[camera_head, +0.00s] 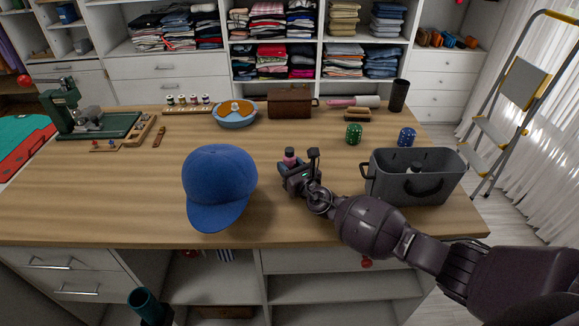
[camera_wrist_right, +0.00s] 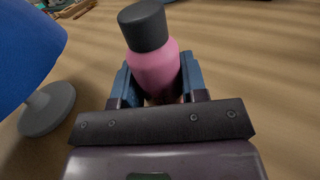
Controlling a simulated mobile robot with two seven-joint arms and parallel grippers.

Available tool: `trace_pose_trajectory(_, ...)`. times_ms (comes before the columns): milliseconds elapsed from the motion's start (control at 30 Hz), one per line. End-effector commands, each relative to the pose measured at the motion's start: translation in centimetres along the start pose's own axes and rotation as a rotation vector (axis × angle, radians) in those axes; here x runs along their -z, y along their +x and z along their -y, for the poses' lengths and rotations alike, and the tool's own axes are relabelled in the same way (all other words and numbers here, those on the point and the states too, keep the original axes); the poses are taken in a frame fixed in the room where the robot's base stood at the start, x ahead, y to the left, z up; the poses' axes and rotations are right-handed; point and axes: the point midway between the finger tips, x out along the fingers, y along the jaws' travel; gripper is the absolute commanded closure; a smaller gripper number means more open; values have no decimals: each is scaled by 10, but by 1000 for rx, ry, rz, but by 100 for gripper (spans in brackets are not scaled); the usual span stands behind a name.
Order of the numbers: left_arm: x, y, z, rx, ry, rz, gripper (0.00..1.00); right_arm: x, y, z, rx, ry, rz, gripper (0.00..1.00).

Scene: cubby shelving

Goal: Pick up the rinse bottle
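The rinse bottle is a small pink bottle with a dark grey cap (camera_wrist_right: 150,52), upright on the wooden table (camera_head: 120,190); it also shows in the head view (camera_head: 290,156). My right gripper (camera_wrist_right: 158,82) is low over the table with one finger on each side of the pink body. The fingers are very close to it, but whether they press on it is unclear. The bottle's base is hidden by the gripper. In the head view the right gripper (camera_head: 291,170) is at the bottle, its arm coming from the lower right. My left gripper is not in view.
A blue cap (camera_head: 218,180) on a grey stand is left of the bottle. A grey bin (camera_head: 405,190) is to the right, near my right forearm. Green (camera_head: 354,134) and blue (camera_head: 406,137) cylinders, a brown box (camera_head: 289,102) and a bowl (camera_head: 235,121) stand farther back.

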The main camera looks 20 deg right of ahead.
Motion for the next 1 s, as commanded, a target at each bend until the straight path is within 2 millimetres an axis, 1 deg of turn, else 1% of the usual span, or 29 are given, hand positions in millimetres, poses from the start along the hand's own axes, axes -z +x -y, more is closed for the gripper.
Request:
trace_pose_trajectory(33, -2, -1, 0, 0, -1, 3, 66, 0, 0, 0, 0, 0, 0, 75)
trace_pose_trajectory(100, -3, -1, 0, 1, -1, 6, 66, 0, 0, 0, 0, 0, 0, 86)
trace_pose_trajectory(133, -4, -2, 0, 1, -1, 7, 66, 0, 0, 0, 0, 0, 1, 87)
trace_pose_trajectory(333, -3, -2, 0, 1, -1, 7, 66, -1, 0, 0, 0, 0, 1, 87)
trace_pose_trajectory(467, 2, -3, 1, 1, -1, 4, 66, -7, 0, 0, 0, 0, 2, 87)
trace_pose_trajectory(567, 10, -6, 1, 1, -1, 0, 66, -19, 0, 0, 0, 1, 3, 87)
trace_pose_trajectory(833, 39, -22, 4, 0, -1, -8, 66, -68, 0, 0, 0, 2, 1, 87)
trace_pose_trajectory(900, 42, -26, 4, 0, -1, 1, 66, -82, 0, 0, -1, 1, 2, 87)
trace_pose_trajectory(967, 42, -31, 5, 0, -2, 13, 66, -92, 0, 0, -1, 2, -1, 87)
trace_pose_trajectory(1000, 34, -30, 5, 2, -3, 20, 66, -96, 0, 0, -1, 1, 4, 87)
